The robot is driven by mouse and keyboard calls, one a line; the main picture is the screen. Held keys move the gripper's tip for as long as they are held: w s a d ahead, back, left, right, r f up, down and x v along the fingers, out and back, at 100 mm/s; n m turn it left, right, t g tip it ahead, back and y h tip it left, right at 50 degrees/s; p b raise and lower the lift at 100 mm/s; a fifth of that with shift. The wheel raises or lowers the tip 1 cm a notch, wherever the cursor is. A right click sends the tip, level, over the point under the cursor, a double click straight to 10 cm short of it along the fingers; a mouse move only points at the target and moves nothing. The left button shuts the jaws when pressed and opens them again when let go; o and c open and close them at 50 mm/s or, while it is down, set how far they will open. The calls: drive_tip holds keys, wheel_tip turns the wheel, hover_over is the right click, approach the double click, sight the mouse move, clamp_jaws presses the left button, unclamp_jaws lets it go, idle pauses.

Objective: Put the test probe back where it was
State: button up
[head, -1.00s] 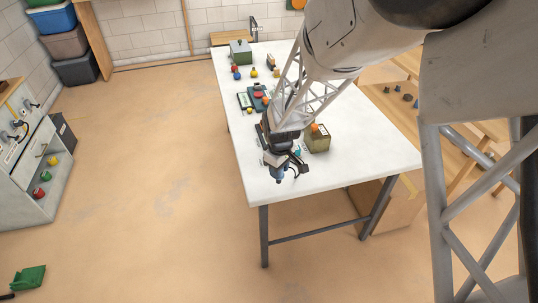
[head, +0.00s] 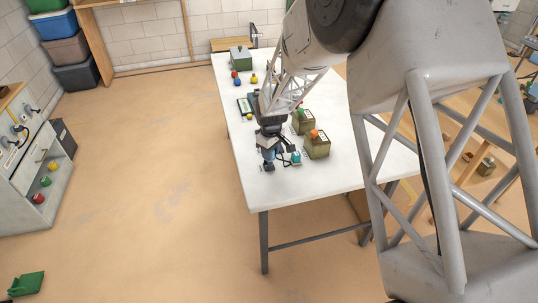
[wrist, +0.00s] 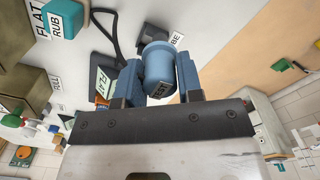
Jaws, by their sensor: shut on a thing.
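Just beyond the probe's end lies a dark piece (wrist: 150,33), next to a white label of which only "BE" shows. I cannot tell whether the probe touches it. A dark cable (wrist: 104,28) loops beside the probe.
A teal block (head: 296,157) stands just right of my gripper, near a "RUB" label. Two olive boxes, a nearer one (head: 318,149) and a farther one (head: 298,124), stand behind it. The white table's (head: 275,193) front left corner is clear.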

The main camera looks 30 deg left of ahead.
drive_tip(key=shift+w+a+f, duration=0.1)
drive_tip(key=shift+w+a, duration=0.55)
drive_tip(key=shift+w, duration=0.05)
drive_tip(key=shift+w+a+f, duration=0.15)
drive_tip(key=shift+w+f, duration=0.05)
drive_tip(key=shift+f, duration=0.7)
drive_tip(key=shift+w+a+f, duration=0.1)
drive_tip(key=shift+w+f, duration=0.05)
drive_tip(key=shift+f, duration=0.7)
drive_tip(key=shift+f, duration=0.15)
drive_tip(key=o, duration=0.9)
